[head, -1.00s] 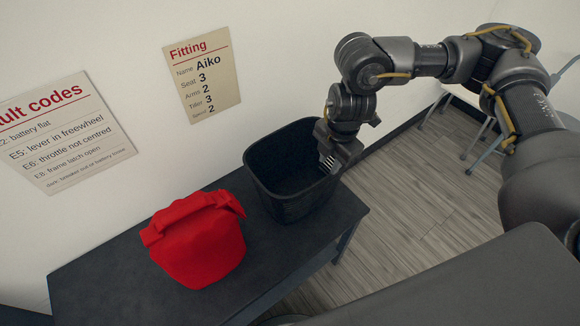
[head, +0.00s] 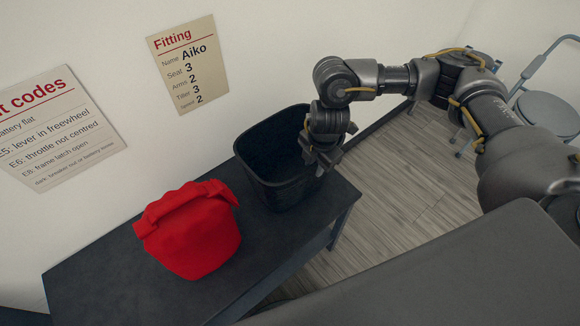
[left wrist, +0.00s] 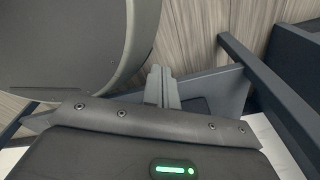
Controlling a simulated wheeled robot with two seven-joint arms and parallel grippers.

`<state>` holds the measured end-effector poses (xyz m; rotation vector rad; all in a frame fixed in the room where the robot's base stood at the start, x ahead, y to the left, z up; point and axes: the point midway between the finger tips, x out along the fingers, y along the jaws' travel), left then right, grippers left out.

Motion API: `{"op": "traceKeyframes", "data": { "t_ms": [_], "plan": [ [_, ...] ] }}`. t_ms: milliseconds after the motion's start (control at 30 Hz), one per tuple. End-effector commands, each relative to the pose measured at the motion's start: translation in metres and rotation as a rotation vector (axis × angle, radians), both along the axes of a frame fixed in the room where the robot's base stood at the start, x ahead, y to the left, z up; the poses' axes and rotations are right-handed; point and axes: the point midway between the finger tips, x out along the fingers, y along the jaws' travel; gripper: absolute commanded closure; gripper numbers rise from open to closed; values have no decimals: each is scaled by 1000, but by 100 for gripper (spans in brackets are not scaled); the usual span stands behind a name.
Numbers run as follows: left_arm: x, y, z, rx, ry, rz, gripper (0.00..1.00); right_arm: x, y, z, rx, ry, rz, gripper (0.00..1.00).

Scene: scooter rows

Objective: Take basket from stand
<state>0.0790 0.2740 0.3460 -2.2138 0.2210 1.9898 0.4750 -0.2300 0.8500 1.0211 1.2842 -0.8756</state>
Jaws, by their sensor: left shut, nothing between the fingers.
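The black basket (head: 272,160) stands upright on the dark stand (head: 107,270), near its right end, and looks empty. My right gripper (head: 321,166) points down at the basket's right rim and overlaps it in the head view. Its fingertips are partly hidden, and I cannot tell whether it touches or grips the rim. My left gripper (left wrist: 161,88) shows only in the left wrist view, its fingers together and empty. The basket does not show clearly in that view.
A red bag with a handle (head: 192,235) sits on the stand, left of the basket. A wall with two signs rises behind. A grey-framed stool (head: 548,112) stands at the far right. Wood-look floor (head: 400,185) is open right of the stand.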

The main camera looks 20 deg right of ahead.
Motion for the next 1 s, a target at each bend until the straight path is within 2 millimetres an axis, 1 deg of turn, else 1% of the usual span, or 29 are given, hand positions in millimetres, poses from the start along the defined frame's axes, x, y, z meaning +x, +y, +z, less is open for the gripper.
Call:
{"op": "traceKeyframes", "data": {
  "t_ms": [33, 100, 200, 433, 467, 667, 700, 1000],
  "plan": [
    [-3, 0, 0, 0, 4, 0, 100, -2, 2, -8, 1, 4, -1, 71],
    [-6, 0, 0, 1, 8, 0, 100, 1, 1, -16, -1, 2, -2, 71],
    [-10, 1, 0, 1, 14, 0, 100, 1, 1, -24, -1, 1, 0, 71],
    [-11, 1, 0, 1, 16, 0, 100, 1, 1, -26, -1, 0, 0, 71],
    [-11, 1, 0, 1, 16, 0, 100, 1, 1, -26, -1, 0, 0, 72],
    [-11, 1, 0, 1, 16, 0, 100, 2, 1, -26, -1, 0, 0, 98],
    [-11, 1, 0, 2, 17, 0, 100, 2, 1, -26, -1, 0, 0, 100],
    [-11, 1, 0, 1, 16, 0, 100, 2, 1, -25, -1, 0, 0, 100]
  ]
}}
